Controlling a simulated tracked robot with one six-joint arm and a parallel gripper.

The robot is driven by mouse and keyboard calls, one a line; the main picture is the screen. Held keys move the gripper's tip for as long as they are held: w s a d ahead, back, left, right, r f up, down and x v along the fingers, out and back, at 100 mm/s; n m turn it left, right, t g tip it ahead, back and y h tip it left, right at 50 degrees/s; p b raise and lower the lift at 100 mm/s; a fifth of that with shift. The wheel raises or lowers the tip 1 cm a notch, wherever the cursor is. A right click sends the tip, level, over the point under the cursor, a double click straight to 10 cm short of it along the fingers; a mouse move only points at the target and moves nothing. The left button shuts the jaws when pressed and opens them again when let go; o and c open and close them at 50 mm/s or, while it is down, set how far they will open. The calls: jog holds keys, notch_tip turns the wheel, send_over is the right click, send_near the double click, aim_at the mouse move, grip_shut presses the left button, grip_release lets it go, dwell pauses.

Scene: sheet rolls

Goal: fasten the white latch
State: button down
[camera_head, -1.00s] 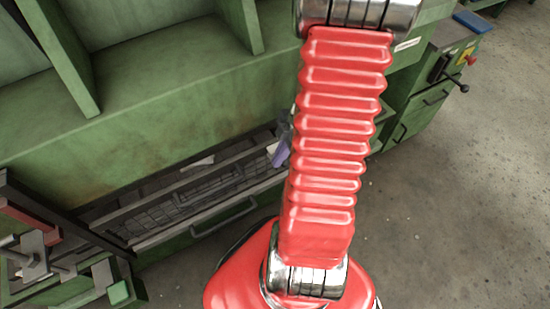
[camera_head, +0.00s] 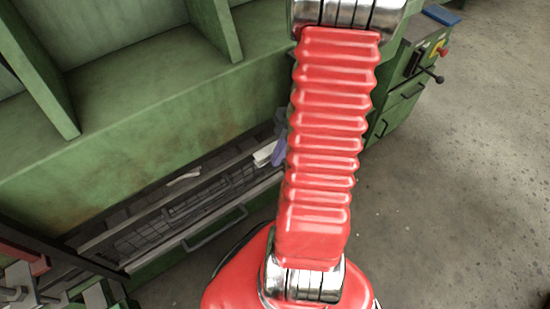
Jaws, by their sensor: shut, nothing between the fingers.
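My gripper is not in view; only my red arm fills the middle of the picture. I cannot make out a white latch for certain. A small white piece (camera_head: 264,153) sits beside a purple-blue object (camera_head: 279,150) at the right end of the open tray or drawer, partly hidden by my arm. Another thin pale piece (camera_head: 184,178) lies further left on the dark gridded surface. Both are too small to identify.
A green cabinet (camera_head: 150,115) with upright dividers spans the left. A long grey handle (camera_head: 215,228) sticks out from its front. Metal tools stand at the lower left (camera_head: 18,285). A green machine with a black lever (camera_head: 428,73) stands upper right. Grey floor (camera_head: 460,200) is clear on the right.

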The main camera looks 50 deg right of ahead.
jog(key=shift+d, duration=0.2)
jog(key=shift+w+a, duration=0.1)
notch_tip(320, 180, up, 10)
jog(key=shift+a, duration=0.35)
dwell(0.6)
dwell(0.5)
